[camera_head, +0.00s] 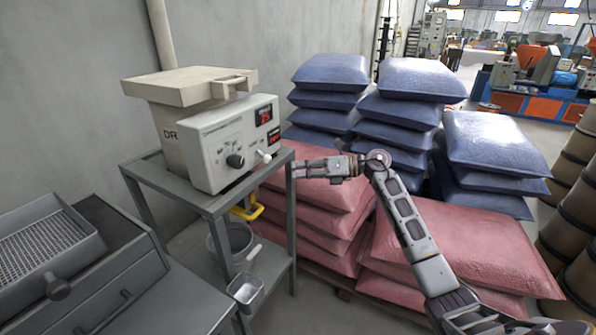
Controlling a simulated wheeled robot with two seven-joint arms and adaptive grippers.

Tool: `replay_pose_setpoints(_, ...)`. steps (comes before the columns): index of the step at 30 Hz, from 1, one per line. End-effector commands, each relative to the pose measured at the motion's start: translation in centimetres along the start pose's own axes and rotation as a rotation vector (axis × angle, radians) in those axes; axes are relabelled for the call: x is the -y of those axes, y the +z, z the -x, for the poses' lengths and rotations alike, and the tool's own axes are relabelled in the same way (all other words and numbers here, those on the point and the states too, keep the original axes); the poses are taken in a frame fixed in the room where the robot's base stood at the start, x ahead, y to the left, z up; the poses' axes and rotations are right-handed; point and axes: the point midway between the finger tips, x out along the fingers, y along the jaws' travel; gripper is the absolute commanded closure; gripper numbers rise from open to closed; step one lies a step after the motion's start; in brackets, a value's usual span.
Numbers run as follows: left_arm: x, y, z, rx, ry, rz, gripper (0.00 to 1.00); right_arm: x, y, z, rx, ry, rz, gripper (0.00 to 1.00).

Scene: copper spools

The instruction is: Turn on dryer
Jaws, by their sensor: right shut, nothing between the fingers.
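The dryer (185,125) is a beige box with a lid, marked "DR", standing on a grey metal stand. Its white control panel (235,145) faces right and toward me. The panel has a dark round knob (235,160), a small white lever or knob (264,156) near its right end, and two dark displays with red digits. My right gripper (296,170) is shut and empty. It appears just right of the panel, a little right of and below the white knob, pointing left. I cannot tell its exact depth, but no contact with the dryer shows. My left gripper is not in view.
The grey stand (215,205) holds a bucket and a metal scoop (246,288) on lower levels. Stacked blue sacks (405,110) and pink sacks (440,245) fill the area behind and below my right arm. A grey cabinet with a mesh tray (40,245) stands at left.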

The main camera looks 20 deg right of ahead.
Motion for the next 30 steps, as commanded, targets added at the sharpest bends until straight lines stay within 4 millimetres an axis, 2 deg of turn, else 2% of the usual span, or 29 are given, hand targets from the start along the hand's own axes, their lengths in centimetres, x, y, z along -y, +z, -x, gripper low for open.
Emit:
replay_pose_setpoints(18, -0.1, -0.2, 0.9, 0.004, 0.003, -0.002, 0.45, -0.1, 0.0, -6.8, 0.000, 0.003, -0.001, 1.00)
replay_pose_setpoints(24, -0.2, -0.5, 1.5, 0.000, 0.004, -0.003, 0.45, 0.0, 0.0, -8.2, 0.000, 0.001, -0.001, 1.00)
replay_pose_setpoints(30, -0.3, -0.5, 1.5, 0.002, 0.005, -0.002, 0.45, 0.0, 0.0, -8.7, 0.000, 0.001, -0.001, 1.00)
